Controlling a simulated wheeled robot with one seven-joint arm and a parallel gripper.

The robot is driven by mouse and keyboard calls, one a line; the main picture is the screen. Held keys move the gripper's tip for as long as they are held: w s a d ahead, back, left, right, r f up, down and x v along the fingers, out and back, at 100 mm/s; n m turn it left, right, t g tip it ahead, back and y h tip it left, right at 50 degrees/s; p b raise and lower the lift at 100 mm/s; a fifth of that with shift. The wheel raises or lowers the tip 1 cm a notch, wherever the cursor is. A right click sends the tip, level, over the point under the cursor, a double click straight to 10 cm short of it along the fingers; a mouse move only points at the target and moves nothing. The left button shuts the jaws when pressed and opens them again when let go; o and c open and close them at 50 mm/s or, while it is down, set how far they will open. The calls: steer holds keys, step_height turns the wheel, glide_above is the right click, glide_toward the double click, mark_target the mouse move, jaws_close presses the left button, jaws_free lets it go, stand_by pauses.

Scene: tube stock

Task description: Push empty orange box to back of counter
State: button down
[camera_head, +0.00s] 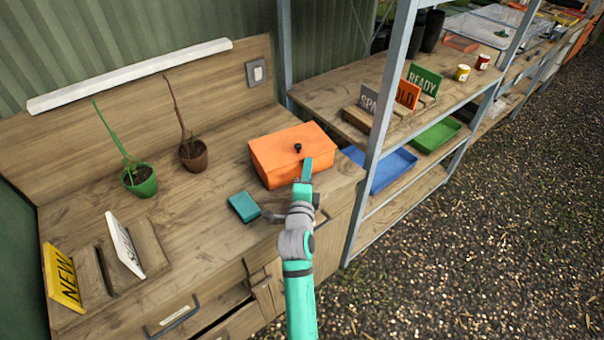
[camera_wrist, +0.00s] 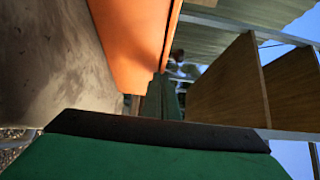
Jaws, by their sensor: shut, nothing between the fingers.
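The orange box (camera_head: 288,160) sits on the right part of the wooden counter (camera_head: 215,190), with a lid and a small dark knob on top. The lid is on, so its inside is hidden. My gripper (camera_head: 307,169) is shut and empty at the box's front right side. It looks very close to the box, but I cannot tell whether it touches. In the wrist view the orange box (camera_wrist: 130,40) fills the upper middle, just beyond my gripper (camera_wrist: 160,100).
A teal box (camera_head: 243,207) lies left of my gripper. Potted plants (camera_head: 140,180) (camera_head: 193,154) stand left of the orange box. Signs (camera_head: 64,277) stand at the counter's left. A metal-framed shelf (camera_head: 380,110) rises on the right. Bare counter lies behind the orange box.

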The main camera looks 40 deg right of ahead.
mark_target(272, 135)
steer(key=w, duration=1.9)
